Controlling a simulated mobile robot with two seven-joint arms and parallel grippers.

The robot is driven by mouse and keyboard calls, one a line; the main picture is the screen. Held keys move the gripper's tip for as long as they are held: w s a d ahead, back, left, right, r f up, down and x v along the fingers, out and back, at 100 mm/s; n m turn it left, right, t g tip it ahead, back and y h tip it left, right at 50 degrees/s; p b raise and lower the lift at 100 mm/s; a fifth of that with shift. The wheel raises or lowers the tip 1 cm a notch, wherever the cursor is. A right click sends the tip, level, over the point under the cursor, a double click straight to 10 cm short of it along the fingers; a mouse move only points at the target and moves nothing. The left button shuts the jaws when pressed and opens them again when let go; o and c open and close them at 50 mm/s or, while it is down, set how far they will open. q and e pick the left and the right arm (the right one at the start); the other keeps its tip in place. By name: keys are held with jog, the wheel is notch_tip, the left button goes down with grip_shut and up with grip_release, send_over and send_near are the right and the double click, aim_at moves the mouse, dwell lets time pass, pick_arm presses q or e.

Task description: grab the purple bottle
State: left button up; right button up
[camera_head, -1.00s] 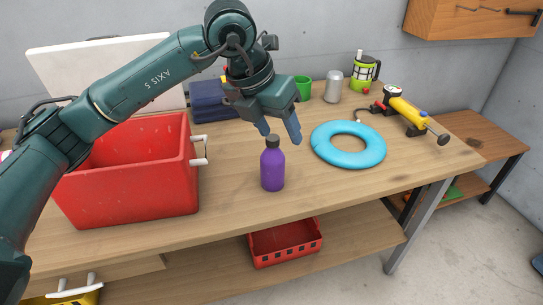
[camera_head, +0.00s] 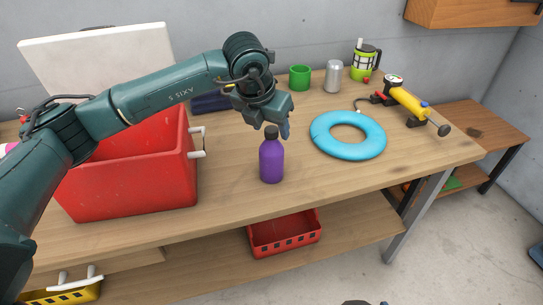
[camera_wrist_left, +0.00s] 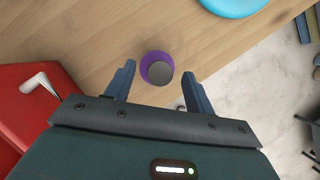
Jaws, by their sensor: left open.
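The purple bottle (camera_head: 271,162) with a dark grey cap stands upright on the wooden workbench, right of the red cooler. My left gripper (camera_head: 272,133) is at the height of the bottle's cap, just behind or over it in the head view. In the left wrist view, the bottle (camera_wrist_left: 146,62) shows its cap from above, between and a little beyond the two open fingers (camera_wrist_left: 158,90). The fingers appear apart from the bottle, with nothing held. My right gripper is not in view.
The red cooler (camera_head: 130,190) with white handles stands left of the bottle. A blue ring (camera_head: 318,137) lies to the right. A green mug (camera_head: 300,77), a silver can (camera_head: 333,76) and a yellow pump (camera_head: 408,100) sit farther back. The bench front is clear.

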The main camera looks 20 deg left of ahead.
pick_arm(q)
jog(key=shift+x, duration=1.1)
grip_shut()
